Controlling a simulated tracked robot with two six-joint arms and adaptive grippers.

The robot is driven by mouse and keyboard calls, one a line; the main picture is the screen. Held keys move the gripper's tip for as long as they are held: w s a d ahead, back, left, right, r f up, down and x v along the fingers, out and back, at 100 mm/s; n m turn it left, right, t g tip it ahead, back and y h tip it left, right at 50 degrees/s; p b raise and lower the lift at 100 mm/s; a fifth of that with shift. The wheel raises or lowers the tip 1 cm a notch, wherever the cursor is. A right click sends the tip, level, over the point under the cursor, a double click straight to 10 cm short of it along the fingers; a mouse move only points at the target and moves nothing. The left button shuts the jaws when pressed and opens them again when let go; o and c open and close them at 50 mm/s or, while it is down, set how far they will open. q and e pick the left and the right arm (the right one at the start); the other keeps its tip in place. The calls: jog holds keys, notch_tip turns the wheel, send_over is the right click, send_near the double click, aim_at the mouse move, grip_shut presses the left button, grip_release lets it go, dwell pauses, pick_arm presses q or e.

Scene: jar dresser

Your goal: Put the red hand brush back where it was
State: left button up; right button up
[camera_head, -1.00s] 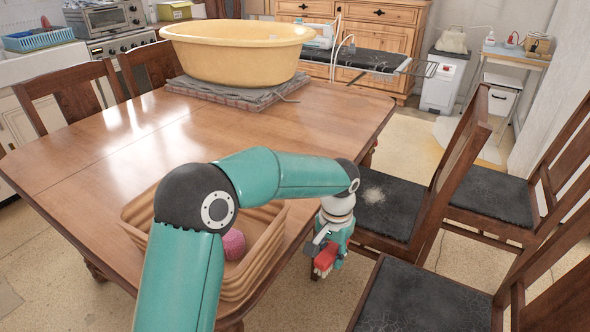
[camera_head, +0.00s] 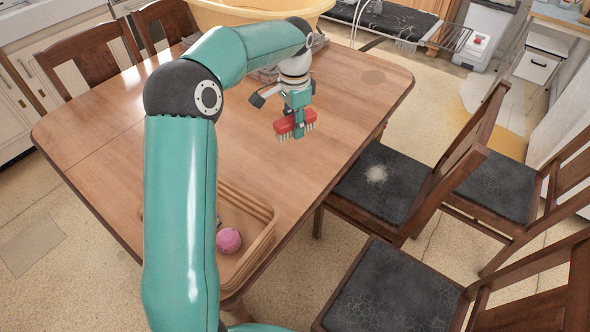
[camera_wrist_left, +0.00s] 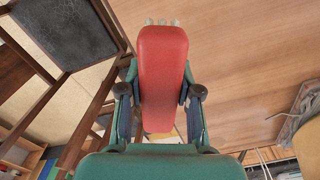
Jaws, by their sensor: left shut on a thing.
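The red hand brush (camera_head: 294,123) has a red back and pale bristles that point down in the head view. My left gripper (camera_head: 297,122) is shut on it and holds it above the wooden table (camera_head: 150,110), toward the table's right side. In the left wrist view the brush (camera_wrist_left: 162,75) sits between the two fingers (camera_wrist_left: 160,92). My right gripper is not in view.
A tan tray (camera_head: 262,212) with a pink ball (camera_head: 228,240) stands at the table's near edge, partly behind my arm. A yellow tub (camera_head: 260,12) stands at the far end. Chairs with black seats (camera_head: 380,190) line the right side. The table's middle is clear.

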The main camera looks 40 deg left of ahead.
aim_at(292, 180)
pick_arm(q)
jog(key=f, duration=1.3)
jog(key=f+p, duration=0.1)
jog(key=f, duration=0.5)
jog(key=shift+s+a+f, duration=0.2)
jog(key=shift+s+a, duration=0.1)
jog(key=o, duration=1.1)
jog(key=shift+r, duration=0.1)
notch_tip(292, 180, up, 12)
jog(key=shift+b, duration=0.45)
jog(key=shift+s, duration=0.1)
